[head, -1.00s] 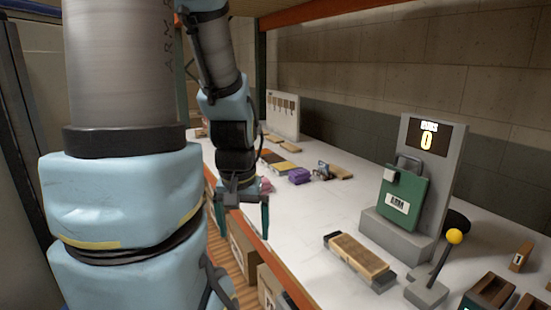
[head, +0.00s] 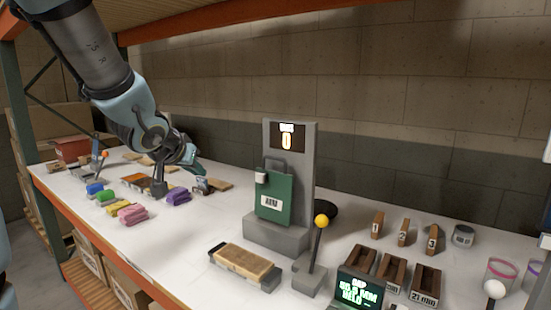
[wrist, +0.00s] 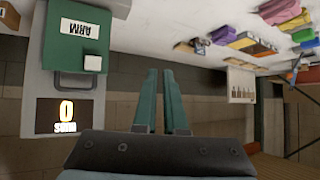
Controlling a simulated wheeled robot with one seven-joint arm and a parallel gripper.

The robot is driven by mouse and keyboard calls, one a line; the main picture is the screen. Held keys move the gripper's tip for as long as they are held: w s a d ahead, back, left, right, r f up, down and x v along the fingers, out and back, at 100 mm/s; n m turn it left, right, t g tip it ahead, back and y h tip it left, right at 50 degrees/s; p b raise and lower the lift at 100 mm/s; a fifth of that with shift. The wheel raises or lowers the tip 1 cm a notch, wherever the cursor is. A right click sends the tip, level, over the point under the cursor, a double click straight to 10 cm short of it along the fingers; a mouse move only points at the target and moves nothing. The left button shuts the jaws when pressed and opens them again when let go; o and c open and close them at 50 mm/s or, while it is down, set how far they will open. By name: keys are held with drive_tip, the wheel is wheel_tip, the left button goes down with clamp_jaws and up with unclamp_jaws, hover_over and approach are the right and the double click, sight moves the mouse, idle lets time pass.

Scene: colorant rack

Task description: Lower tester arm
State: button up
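The tester (head: 299,155) is a grey upright stand with a display reading 0. Its green tester arm (head: 274,197), labelled ARM, has a grey handle on top and a small white block at its upper left; it is in its raised upright position against the stand. In the wrist view the green arm (wrist: 75,50) is upside down at the upper left. My gripper (head: 203,172) is left of the tester in the head view, apart from it. In the wrist view my gripper's teal fingers (wrist: 160,72) are nearly together with nothing between them.
A sanding-block-like tan block in a dark tray (head: 245,262) lies front left. Numbered wooden blocks (head: 403,232) and a green-text screen (head: 360,291) are right. Coloured bundles (head: 133,214) lie left.

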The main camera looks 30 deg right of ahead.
sight(284, 156)
drive_tip(key=s+d+r+m+h, duration=0.1)
drive_tip(key=s+d+r, duration=0.1)
drive_tip(key=d, duration=0.2)
drive_tip(key=s+d+r+m+g+h, duration=0.1)
drive_tip(key=d+m+h, duration=0.1)
drive_tip(key=d, duration=0.2)
drive_tip(key=s+d+r+m+g+h, duration=0.1)
drive_tip(key=s+d+r+h, duration=0.1)
drive_tip(key=d, duration=0.2)
drive_tip(key=shift+s+r+m+b, duration=0.3)
drive_tip(key=shift+r, duration=0.05)
clamp_jaws()
drive_tip(key=shift+s+d+r+h, duration=0.2)
drive_tip(key=shift+s+d+h, duration=0.05)
drive_tip(key=shift+d+h, duration=0.05)
drive_tip(key=b+x, duration=0.1)
drive_tip(key=x, duration=0.9)
drive_tip(key=shift+s+a+f+b, duration=0.1)
drive_tip(key=shift+f+b, duration=0.1)
drive_tip(key=shift+b, duration=0.2)
